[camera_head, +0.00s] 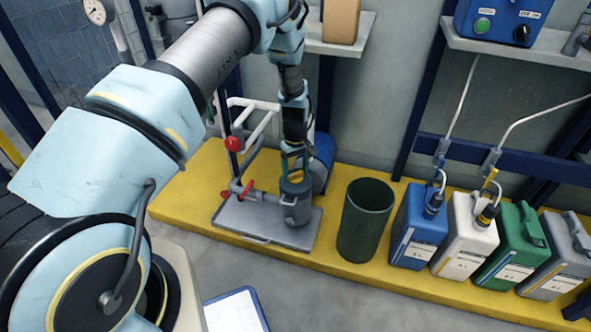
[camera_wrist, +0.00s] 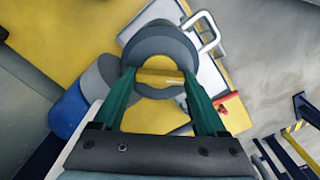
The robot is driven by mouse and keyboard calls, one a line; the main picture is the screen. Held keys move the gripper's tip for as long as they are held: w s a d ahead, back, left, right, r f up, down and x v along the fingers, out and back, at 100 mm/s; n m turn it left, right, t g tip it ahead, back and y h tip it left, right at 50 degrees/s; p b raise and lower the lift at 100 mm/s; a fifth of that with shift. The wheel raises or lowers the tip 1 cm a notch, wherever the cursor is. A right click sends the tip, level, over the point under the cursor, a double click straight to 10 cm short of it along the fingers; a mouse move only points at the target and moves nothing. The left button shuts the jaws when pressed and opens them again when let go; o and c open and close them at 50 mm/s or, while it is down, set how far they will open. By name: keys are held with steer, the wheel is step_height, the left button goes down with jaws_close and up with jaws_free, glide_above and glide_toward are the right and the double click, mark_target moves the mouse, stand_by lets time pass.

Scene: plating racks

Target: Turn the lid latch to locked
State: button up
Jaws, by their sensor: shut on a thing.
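A grey round canister (camera_head: 295,208) stands upright on a metal tray (camera_head: 262,232) on the yellow platform. Its round lid (camera_wrist: 160,45) fills the upper middle of the wrist view. A yellow latch bar (camera_wrist: 160,76) lies across the lid's near part. My gripper (camera_wrist: 160,80) has its two green fingers at the bar's two ends, shut on it. In the head view my gripper (camera_head: 294,166) points down onto the canister from above. Whether the latch reads locked or unlocked cannot be told; no marking is legible.
White piping with a red valve handle (camera_head: 233,144) stands left of the canister. A dark green bin (camera_head: 366,222) stands to the right, then several jugs such as the blue one (camera_head: 418,228).

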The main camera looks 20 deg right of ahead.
mark_target(295, 174)
steer(key=m, duration=0.4)
steer(key=shift+m+p, duration=0.3)
steer(key=shift+p, duration=0.05)
steer(key=m, duration=0.4)
steer(key=shift+m, duration=0.4)
steer(key=o, duration=1.3)
step_height(295, 174, up, 8)
steer(key=shift+f+p, duration=0.25)
steer(key=shift+p, duration=0.4)
